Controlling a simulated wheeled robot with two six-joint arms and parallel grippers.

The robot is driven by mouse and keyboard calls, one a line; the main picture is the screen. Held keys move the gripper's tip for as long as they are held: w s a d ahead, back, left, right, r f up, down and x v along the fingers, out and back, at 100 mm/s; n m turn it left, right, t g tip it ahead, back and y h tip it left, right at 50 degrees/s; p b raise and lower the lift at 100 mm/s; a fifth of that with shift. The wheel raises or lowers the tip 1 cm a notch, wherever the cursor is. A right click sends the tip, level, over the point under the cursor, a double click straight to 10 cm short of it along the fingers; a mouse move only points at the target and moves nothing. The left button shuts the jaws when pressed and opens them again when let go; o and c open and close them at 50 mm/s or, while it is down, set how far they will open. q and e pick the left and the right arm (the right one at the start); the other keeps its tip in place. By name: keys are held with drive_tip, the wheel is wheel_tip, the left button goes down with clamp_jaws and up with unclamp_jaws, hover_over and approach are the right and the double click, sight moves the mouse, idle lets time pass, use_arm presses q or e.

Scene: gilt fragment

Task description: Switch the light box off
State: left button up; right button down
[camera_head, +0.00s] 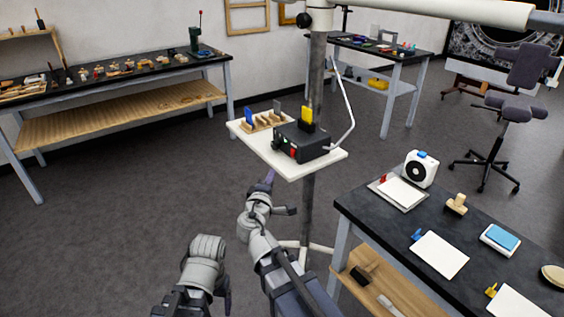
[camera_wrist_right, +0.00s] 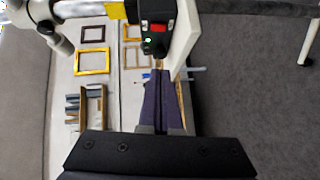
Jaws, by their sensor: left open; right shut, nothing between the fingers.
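A black box (camera_head: 305,142) with a yellow block on top, which looks like the light box, sits on a white shelf (camera_head: 290,172) on a post. Its near face has a red switch (camera_head: 292,153) and a small green light; the red switch (camera_wrist_right: 158,28) and lit green light (camera_wrist_right: 148,42) also show in the right wrist view. My right gripper (camera_head: 270,177) is shut and empty, just in front of and below the shelf's near edge. Its fingers (camera_wrist_right: 162,74) point toward the box, apart from the switch. My left gripper (camera_head: 227,298) is open, low and left of it.
A wooden rack (camera_head: 262,122) with upright pieces stands beside the box. A thin pale curved arm (camera_head: 347,100) rises at its right. A dark workbench (camera_head: 400,220) with pads and sheets is at right. Open floor (camera_head: 130,205) lies left.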

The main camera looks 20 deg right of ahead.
sight(292, 157)
drive_tip(key=x, duration=0.4)
drive_tip(key=d+b+x, duration=0.1)
drive_tip(key=x, duration=0.3)
drive_tip(key=s+x, duration=0.1)
drive_tip(key=x, duration=0.3)
drive_tip(key=shift+w+d+f+b, duration=0.1)
drive_tip(key=shift+d+f+b, duration=0.1)
drive_tip(key=shift+d+b, duration=0.15)
drive_tip(key=shift+w+d, duration=0.15)
drive_tip(key=shift+d, duration=0.5)
drive_tip(key=shift+w+d+f+b, duration=0.15)
drive_tip(key=shift+d+f+b, duration=0.25)
drive_tip(key=shift+f+b, duration=0.2)
drive_tip(key=shift+r, duration=0.15)
drive_tip(key=shift+d, duration=0.1)
